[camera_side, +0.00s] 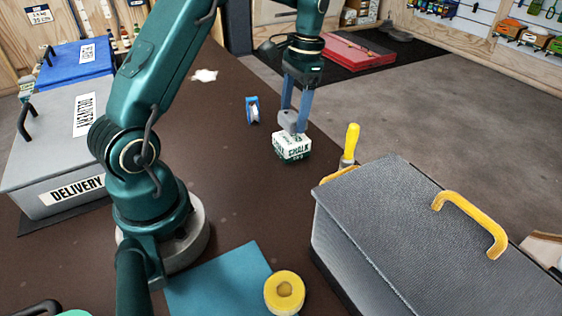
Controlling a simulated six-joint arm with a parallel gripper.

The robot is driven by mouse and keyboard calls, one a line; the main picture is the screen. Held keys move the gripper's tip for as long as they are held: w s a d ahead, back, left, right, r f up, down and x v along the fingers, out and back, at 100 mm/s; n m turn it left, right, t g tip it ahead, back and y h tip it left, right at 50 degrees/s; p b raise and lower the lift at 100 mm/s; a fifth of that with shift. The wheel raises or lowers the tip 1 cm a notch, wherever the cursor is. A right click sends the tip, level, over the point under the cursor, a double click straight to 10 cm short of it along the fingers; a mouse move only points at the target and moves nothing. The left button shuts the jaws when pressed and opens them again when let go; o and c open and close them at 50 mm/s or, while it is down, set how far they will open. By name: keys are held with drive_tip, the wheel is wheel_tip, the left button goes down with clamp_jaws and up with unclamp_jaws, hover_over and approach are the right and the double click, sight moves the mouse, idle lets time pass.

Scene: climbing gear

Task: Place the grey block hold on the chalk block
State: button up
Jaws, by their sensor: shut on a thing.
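The chalk block (291,150) is a small white and green cube with CHALK lettering, standing on the brown table. The grey block hold (290,121) is between the blue-grey fingers of my gripper (294,112), directly above the chalk block. My gripper points down and is shut on the hold. The underside of the hold appears to meet the top of the chalk block, but I cannot tell if they touch. The fingertips partly hide the hold.
A blue and white roll (252,110) stands left of the chalk block. A yellow-handled tool (350,143) and a large grey box (420,230) with a yellow handle are to the right. A yellow roll (284,292) and teal mat (222,283) lie in front. The table between is clear.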

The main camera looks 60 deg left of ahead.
drive_tip(key=shift+f, duration=1.25)
drive_tip(key=shift+f, duration=0.2)
drive_tip(key=o, duration=1.4)
drive_tip(key=shift+c, duration=0.2)
drive_tip(key=shift+r, duration=0.15)
